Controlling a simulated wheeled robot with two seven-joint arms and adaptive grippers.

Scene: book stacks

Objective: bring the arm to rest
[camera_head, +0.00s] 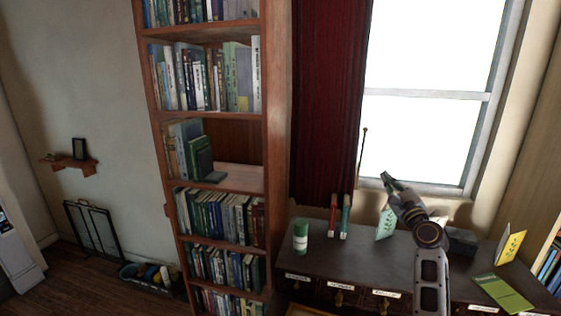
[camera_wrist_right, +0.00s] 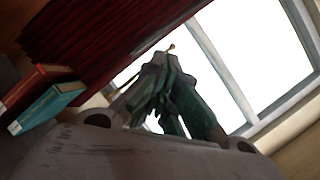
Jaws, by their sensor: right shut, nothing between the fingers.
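My right arm rises from the lower right in the head view, with its right gripper (camera_head: 388,180) raised above the drawer cabinet, in front of the window. The gripper is shut and empty. The right wrist view shows the same gripper (camera_wrist_right: 160,62) with its fingers together against the window and the dark red curtain. My left gripper is not in view.
A tall wooden bookcase (camera_head: 277,150) stands left of the curtain (camera_head: 325,100). On the cabinet (camera_head: 378,258) are a green canister (camera_head: 300,236), a red book (camera_head: 333,215), a teal book (camera_head: 345,216), and green and yellow booklets. Space above the cabinet is open.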

